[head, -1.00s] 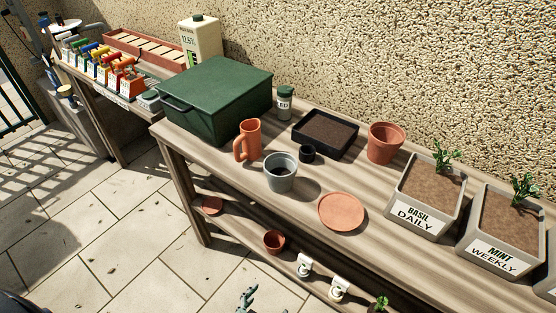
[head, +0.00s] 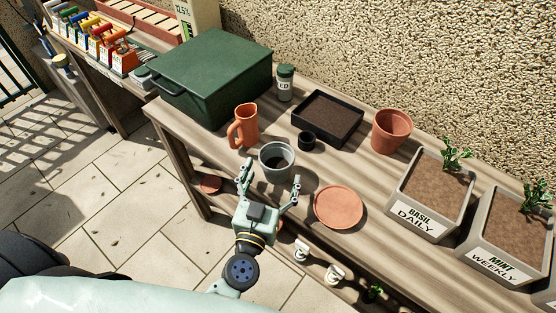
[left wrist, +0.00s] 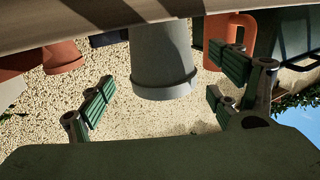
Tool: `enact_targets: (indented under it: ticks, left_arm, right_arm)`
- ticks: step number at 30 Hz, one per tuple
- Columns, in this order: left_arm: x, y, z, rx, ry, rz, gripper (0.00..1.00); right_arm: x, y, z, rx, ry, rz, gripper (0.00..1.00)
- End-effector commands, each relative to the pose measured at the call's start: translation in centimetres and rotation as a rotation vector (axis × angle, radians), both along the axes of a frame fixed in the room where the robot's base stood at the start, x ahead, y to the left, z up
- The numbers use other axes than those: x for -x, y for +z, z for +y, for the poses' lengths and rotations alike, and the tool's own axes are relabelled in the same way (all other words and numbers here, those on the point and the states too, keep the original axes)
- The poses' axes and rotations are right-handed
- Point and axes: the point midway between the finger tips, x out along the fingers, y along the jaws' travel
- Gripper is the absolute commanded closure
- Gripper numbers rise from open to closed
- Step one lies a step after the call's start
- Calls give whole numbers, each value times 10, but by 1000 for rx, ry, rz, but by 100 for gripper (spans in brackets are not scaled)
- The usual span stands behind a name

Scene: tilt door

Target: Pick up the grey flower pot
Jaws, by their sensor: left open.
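The grey flower pot (head: 277,166) stands upright on the wooden workbench near its front edge, dark inside. My left gripper (head: 271,177) is open at the bench's front edge, its fingers spread to the left and right of the pot's near side. In the left wrist view, which looks upside down, the grey pot (left wrist: 162,60) is between the open fingers of the gripper (left wrist: 166,88), and the gripper holds nothing. I cannot tell whether any finger touches the pot. My right gripper is not in view.
A terracotta jug (head: 247,127) stands close left of the pot and a small black pot (head: 306,140) close behind it. A terracotta saucer (head: 339,207) lies to the right. A black tray (head: 328,118), terracotta pot (head: 391,131) and green box (head: 215,77) stand further back.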

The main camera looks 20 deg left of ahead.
Motion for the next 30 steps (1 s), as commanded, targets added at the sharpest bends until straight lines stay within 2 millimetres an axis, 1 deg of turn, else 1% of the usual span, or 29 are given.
enact_targets:
  ticks: [2,5,9,11,14,20,24,30]
  left_arm:
    - [-9,2,1,0,-1,-2,16]
    - [-23,4,3,-1,-1,-3,16]
    - [-43,3,6,0,-1,-1,16]
    - [-49,3,6,0,0,-1,16]
    - [-54,2,6,1,0,1,16]
    - [-54,1,6,1,-1,1,16]
    - [-54,2,6,1,-1,1,27]
    - [-54,2,6,1,-1,1,45]
  right_arm:
    - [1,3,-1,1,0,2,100]
    - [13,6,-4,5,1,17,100]
    - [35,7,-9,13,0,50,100]
    - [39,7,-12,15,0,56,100]
    - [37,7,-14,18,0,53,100]
    - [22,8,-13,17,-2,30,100]
    - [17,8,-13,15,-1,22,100]
    - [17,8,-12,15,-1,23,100]
